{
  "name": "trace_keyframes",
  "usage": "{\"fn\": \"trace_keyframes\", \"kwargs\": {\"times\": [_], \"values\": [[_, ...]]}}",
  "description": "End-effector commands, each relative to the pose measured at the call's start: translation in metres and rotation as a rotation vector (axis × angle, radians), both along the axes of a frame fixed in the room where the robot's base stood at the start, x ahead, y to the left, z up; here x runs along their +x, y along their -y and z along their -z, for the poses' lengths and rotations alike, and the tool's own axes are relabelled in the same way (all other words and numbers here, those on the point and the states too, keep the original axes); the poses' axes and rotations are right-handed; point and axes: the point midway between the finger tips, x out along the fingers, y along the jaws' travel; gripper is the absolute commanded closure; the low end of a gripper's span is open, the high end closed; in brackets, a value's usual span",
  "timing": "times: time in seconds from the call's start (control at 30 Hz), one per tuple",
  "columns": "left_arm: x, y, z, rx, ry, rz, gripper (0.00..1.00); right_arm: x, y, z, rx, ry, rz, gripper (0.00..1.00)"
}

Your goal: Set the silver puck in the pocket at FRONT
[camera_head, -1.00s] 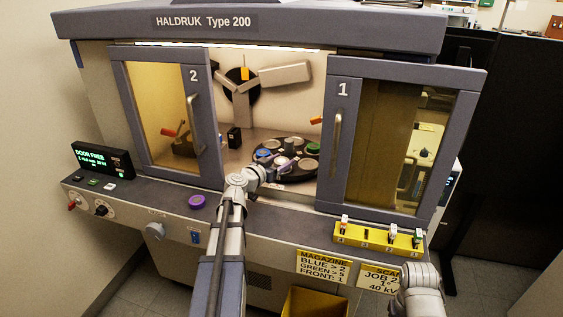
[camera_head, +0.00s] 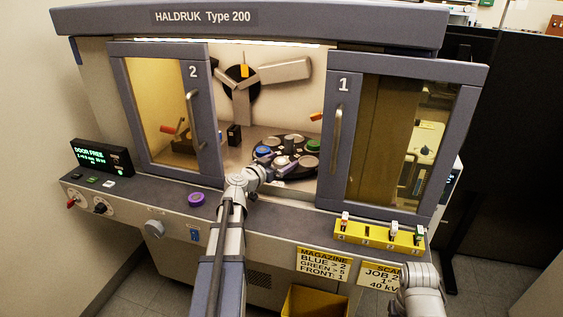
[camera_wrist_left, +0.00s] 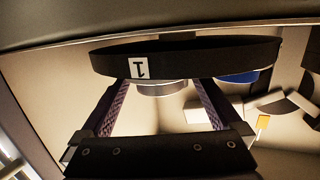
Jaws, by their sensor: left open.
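The black round magazine (camera_head: 314,172) is inside the open chamber, with grey discs, a blue puck (camera_head: 263,152) and a green puck (camera_head: 313,145) on it. My left gripper (camera_head: 282,161) is at its front edge, small and partly hidden by its own wrist. In the left wrist view, the magazine rim (camera_wrist_left: 220,58) carries a label "1", upside down. The silver puck (camera_wrist_left: 160,89) is against the magazine beside this label. My left fingers stand open on both sides of it, with gaps. Its seating in the pocket is hidden. My right gripper is out of view.
Sliding doors 2 (camera_head: 165,110) and 1 (camera_head: 385,135) flank the opening. A purple puck (camera_head: 197,198) lies on the front ledge. A yellow rack (camera_head: 375,238) with several small items is at the right. A yellow bin (camera_head: 315,302) stands below.

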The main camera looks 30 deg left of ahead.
Motion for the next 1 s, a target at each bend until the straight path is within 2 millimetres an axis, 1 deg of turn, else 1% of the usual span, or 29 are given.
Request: {"fn": "trace_keyframes", "kwargs": {"times": [0.07, 0.13, 0.47, 0.67, 1.0], "values": [[0.000, 0.000, 0.000, 0.000, 0.000, 0.000, 0.02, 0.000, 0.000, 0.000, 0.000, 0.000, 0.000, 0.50], [0.000, 0.000, 0.000, 0.000, 0.000, 0.000, 0.07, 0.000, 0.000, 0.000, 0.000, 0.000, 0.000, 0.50], [-0.002, 0.000, 0.000, 0.000, 0.000, 0.000, 0.07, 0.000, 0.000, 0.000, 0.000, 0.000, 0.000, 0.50], [-0.016, -0.001, -0.003, 0.000, 0.000, 0.000, 0.07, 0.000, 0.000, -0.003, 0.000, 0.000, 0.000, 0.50], [-0.048, -0.004, -0.008, -0.001, 0.000, -0.002, 0.07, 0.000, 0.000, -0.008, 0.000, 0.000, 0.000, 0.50]]}}
